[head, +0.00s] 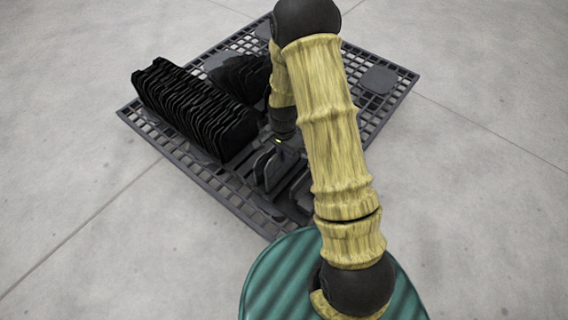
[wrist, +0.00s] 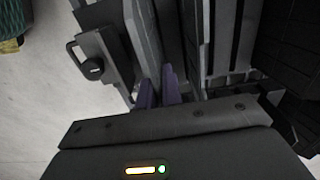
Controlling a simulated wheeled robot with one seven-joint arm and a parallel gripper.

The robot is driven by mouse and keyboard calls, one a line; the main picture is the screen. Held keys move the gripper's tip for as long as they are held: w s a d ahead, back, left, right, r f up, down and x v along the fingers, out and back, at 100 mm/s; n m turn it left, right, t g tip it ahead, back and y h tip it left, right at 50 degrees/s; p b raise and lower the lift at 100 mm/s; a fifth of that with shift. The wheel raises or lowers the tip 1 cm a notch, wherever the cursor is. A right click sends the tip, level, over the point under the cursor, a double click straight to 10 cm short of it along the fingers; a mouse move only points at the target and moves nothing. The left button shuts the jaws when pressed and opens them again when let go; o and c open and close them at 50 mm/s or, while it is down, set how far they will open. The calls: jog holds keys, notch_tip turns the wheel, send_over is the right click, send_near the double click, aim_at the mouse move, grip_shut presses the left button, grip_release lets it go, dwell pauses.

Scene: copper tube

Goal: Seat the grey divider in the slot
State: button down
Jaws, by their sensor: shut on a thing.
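My gripper (head: 277,150) points down at the near part of the dark grid platform (head: 222,190). In the wrist view its two purple fingertips (wrist: 158,88) are shut on a thin grey plate, the grey divider (wrist: 146,36). The divider stands on edge and also shows in the head view (head: 265,168), just below the gripper. Right beside it in the wrist view is a dark rack with parallel grooves (wrist: 222,45). The divider's lower edge is hidden, so I cannot tell whether it is in a slot.
A long row of black upright plates (head: 190,105) stands left of my gripper, with another black group (head: 240,75) behind it. A flat dark pad (head: 378,80) lies at the far right of the platform.

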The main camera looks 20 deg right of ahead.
jog(key=shift+r, duration=0.1)
notch_tip(320, 180, down, 4)
jog(key=shift+b, duration=1.25)
jog(key=shift+r, duration=0.15)
jog(key=c, duration=1.6)
grip_release()
jog(key=shift+o, duration=0.2)
notch_tip(320, 180, up, 11)
jog(key=p, duration=0.7)
jog(key=shift+r+p, duration=0.3)
jog(key=shift+r, duration=0.2)
